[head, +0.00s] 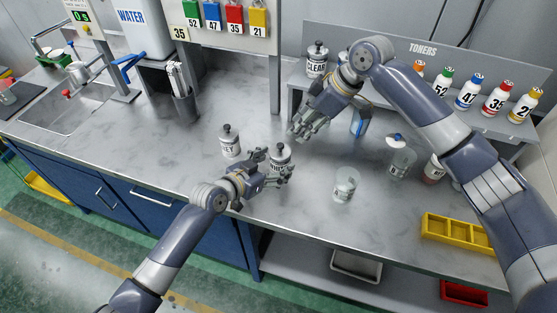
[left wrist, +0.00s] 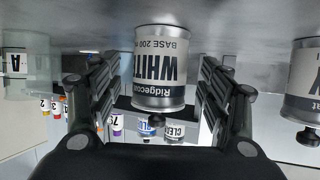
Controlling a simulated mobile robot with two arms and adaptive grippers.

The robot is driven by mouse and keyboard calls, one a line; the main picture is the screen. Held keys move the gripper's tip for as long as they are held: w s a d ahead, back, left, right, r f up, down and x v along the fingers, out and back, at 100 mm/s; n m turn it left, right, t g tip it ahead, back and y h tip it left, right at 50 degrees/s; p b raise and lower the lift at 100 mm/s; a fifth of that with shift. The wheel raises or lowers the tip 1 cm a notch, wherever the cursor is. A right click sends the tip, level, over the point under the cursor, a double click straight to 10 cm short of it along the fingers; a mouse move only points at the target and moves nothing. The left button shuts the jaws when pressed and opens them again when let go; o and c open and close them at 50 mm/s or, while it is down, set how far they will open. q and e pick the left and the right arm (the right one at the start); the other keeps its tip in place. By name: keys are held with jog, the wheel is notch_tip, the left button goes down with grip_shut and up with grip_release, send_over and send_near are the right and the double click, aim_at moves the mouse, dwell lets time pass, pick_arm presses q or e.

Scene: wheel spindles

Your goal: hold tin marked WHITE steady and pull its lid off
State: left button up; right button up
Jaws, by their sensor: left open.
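The tin marked WHITE (head: 280,160) stands upright on the grey worktop, with its dark knobbed lid on top. In the left wrist view, which is upside down, the WHITE tin (left wrist: 159,70) sits between my two finger rows with gaps on both sides. My left gripper (head: 278,173) is open at the tin's near side and hides its lower part in the head view. My right gripper (head: 308,127) is empty above the worktop, up and right of the tin, apart from its lid. Its fingers look spread.
Another knobbed tin (head: 230,142) stands close left of the WHITE tin; it also shows in the left wrist view (left wrist: 303,85). A glass beaker (head: 345,185) stands to the right. A yellow tray (head: 455,234) lies near the front right edge. A toner shelf (head: 440,97) stands behind.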

pick_arm(q)
jog(key=shift+x, duration=1.45)
jog(key=c, duration=1.3)
